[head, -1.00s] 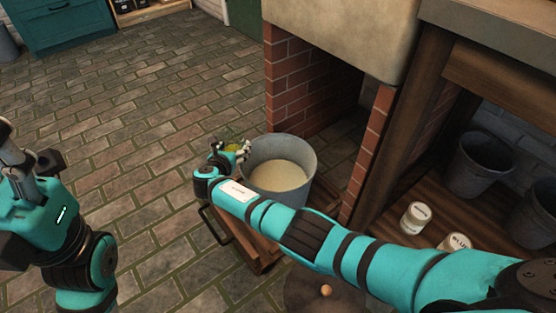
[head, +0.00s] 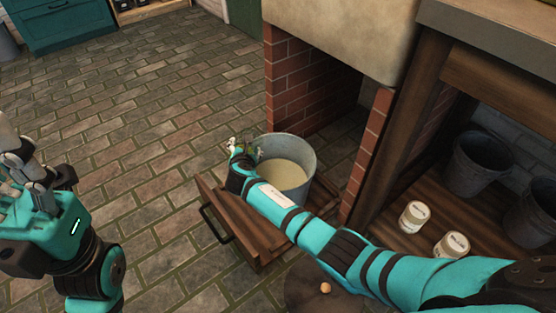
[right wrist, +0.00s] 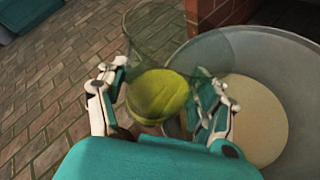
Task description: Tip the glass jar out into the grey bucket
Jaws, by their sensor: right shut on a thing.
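The grey bucket (head: 309,167) stands by the brick pillar with pale, cream-coloured contents in it. It also fills the right side of the right wrist view (right wrist: 285,45). My right gripper (right wrist: 160,106) is shut on the see-through glass jar (right wrist: 145,45), which holds a yellow-green mass. The jar is at the bucket's left rim and partly overlaps it in the right wrist view. Its exact tilt is hard to tell. In the head view my right gripper (head: 243,149) partly hides the jar. My left gripper (head: 22,160) is at the left edge, away from the bucket; its fingertips are unclear.
A wooden box with a dark handle (head: 215,222) is beside and below the bucket. Two white labelled jars (head: 413,217) and dark buckets (head: 478,165) stand on the wooden shelf at right. A round dark stool-like top (head: 315,290) is near the front. Brick floor at left is clear.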

